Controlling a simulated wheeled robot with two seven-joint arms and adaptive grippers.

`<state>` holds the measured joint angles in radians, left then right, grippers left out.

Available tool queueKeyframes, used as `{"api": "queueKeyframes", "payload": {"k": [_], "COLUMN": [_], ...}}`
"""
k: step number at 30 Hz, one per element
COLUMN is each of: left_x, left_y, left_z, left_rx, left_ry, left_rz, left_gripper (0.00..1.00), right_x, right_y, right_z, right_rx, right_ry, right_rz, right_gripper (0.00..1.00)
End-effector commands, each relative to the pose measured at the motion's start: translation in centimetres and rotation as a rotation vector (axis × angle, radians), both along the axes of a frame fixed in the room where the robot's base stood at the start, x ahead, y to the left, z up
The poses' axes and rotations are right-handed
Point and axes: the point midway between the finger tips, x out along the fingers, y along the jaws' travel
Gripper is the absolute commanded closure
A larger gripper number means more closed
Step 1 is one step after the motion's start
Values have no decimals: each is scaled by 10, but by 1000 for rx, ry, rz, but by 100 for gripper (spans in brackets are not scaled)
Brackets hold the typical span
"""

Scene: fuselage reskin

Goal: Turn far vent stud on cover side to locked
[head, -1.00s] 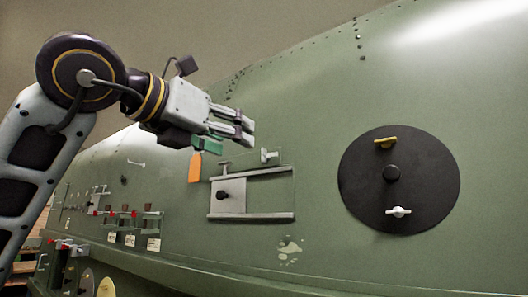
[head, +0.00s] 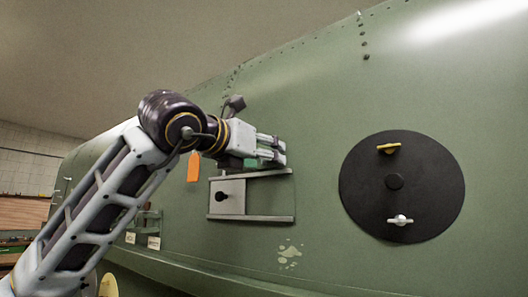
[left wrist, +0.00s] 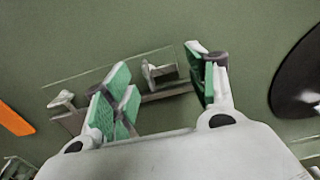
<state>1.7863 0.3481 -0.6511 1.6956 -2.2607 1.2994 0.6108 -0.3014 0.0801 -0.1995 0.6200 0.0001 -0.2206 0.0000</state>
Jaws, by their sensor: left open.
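The vent on the green fuselage side has a grey sliding plate (head: 230,193) with a black knob, between two rails. In the left wrist view, one pale winged stud (left wrist: 158,71) shows between my open fingers, at the vent's upper edge. A second winged stud (left wrist: 62,99) lies further left, outside the fingers. My left gripper (head: 282,152) is open over the upper rail and hides both studs in the head view. Its green finger pads (left wrist: 160,85) stand either side of the first stud, with no contact visible. My right gripper is not in view.
A round black cover (head: 432,185) with a yellow wing stud (head: 389,148) and a white wing stud (head: 400,220) is to the right. An orange tag (head: 194,167) hangs left of the vent. The skin between vent and round cover is clear.

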Motion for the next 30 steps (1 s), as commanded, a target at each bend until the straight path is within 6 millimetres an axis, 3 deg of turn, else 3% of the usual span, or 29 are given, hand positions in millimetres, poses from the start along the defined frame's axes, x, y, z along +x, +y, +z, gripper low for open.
{"api": "queueKeyframes", "payload": {"k": [11,24,30], "left_x": [3,2,2], "left_y": [-2,-3,-3], "left_z": [0,0,-1], "left_rx": [0,0,1], "left_ry": [0,0,-1], "left_rz": [-1,-2,-3], "left_gripper": [43,98,100], "right_x": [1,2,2], "right_y": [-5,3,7], "right_z": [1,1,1], "right_rx": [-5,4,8], "right_ry": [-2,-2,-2], "right_rz": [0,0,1], "right_gripper": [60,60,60]}}
